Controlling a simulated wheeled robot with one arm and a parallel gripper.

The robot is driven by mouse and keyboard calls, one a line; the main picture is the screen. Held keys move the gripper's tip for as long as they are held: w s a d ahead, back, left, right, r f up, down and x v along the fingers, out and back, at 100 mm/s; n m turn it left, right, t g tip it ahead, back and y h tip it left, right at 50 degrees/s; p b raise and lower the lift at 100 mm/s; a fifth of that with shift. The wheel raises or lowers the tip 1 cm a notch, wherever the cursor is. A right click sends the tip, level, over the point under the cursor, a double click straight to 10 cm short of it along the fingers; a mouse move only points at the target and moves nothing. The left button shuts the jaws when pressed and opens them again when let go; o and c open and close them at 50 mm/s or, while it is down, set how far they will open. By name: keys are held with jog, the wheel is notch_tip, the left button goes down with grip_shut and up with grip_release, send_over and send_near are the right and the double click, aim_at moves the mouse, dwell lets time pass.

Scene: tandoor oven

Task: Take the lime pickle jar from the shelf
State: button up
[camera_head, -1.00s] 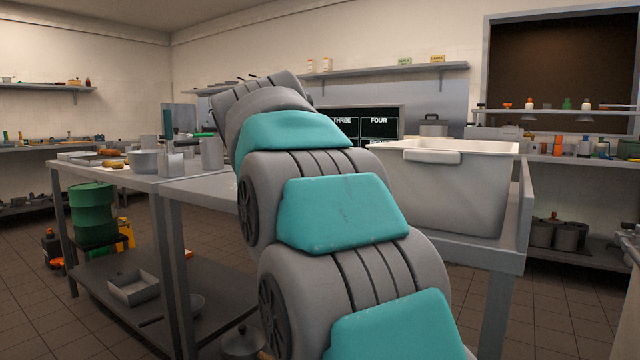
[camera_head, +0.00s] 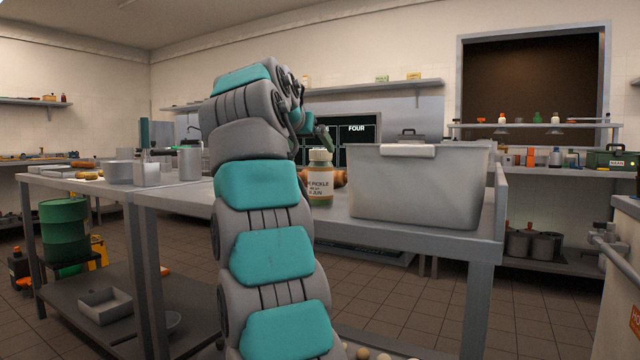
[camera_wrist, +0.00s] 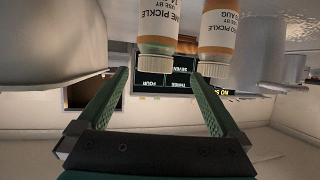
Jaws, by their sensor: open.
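In the wrist view, which is upside down, the lime pickle jar (camera_wrist: 157,22) shows an orange-and-white label reading "ME PICKLE" and a pale ribbed lid. A similar jar (camera_wrist: 217,35) labelled "O PICKLE" stands close beside it, to its right in the picture. My gripper (camera_wrist: 161,78) is open and empty, its green fingers apart, with the lime jar's lid appearing between the fingertips.
A large pale tub (camera_head: 415,190) stands on the table right of the jar. Metal pots (camera_head: 190,162) stand on the left. A brown rounded object (camera_head: 340,177) is behind the jar. A wall shelf (camera_head: 375,88) and dark menu board (camera_head: 358,140) are beyond.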

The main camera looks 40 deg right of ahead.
aim_at(321, 158)
jog(key=shift+s+p+x, duration=0.15)
jog(key=shift+p+x, duration=0.05)
jog(key=shift+x, duration=1.8)
jog(key=shift+s+p+x, duration=0.1)
jog(key=shift+p+x, duration=0.1)
jog(key=shift+x, duration=1.75)
jog(key=shift+d, duration=0.1)
jog(key=shift+c, duration=0.4)
jog(key=shift+f, duration=0.1)
grip_shut()
